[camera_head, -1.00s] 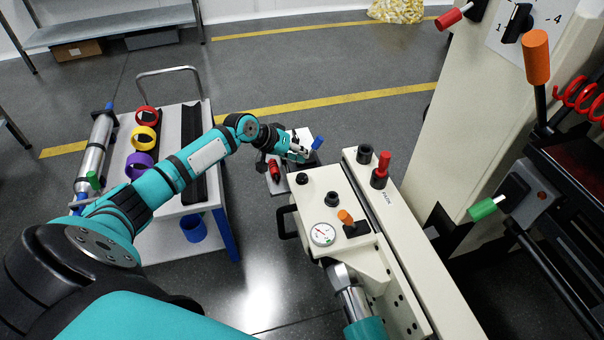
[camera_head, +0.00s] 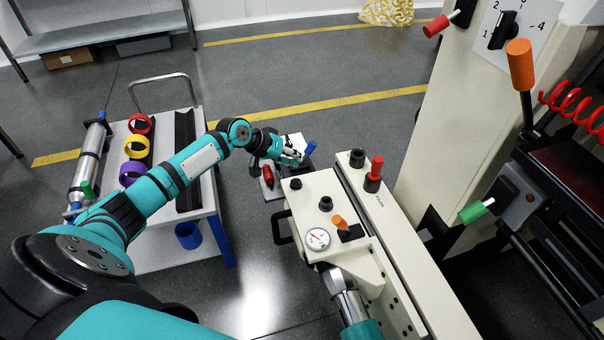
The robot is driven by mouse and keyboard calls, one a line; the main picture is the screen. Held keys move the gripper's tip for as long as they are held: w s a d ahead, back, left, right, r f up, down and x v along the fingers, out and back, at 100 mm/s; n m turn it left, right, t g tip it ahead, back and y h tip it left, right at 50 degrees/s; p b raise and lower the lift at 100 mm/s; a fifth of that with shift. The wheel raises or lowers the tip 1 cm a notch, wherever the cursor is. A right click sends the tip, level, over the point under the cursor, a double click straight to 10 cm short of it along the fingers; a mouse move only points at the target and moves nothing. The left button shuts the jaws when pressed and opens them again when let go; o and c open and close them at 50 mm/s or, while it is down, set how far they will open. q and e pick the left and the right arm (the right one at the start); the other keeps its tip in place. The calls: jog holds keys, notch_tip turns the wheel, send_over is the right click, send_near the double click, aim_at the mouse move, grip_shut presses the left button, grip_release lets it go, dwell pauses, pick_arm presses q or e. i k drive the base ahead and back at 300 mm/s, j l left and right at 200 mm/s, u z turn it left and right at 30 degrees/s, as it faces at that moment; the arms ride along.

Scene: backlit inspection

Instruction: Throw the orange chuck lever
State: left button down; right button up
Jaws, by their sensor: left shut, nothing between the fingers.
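A small orange lever (camera_head: 339,221) stands on a black base on the cream machine top, beside a round white gauge (camera_head: 317,239). A larger orange handle (camera_head: 521,65) on a black rod stands at the upper right; I cannot tell by label which one is the chuck lever. My left gripper (camera_head: 299,156) is shut and empty, beyond the far end of the cream top, close to a blue handle (camera_head: 310,147). It is well apart from both orange handles. A silver and teal arm part of mine comes in at the bottom; my right gripper's fingers do not show.
A red-topped knob (camera_head: 376,167) and black knobs stand on the cream machine. A green handle (camera_head: 475,211) and a red handle (camera_head: 437,26) are at the right. A cart (camera_head: 212,203) with coloured rings stands left. Open floor lies behind.

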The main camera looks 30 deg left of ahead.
aim_at(338, 220)
jog(key=k+j, duration=0.7)
jog(key=k, duration=0.15)
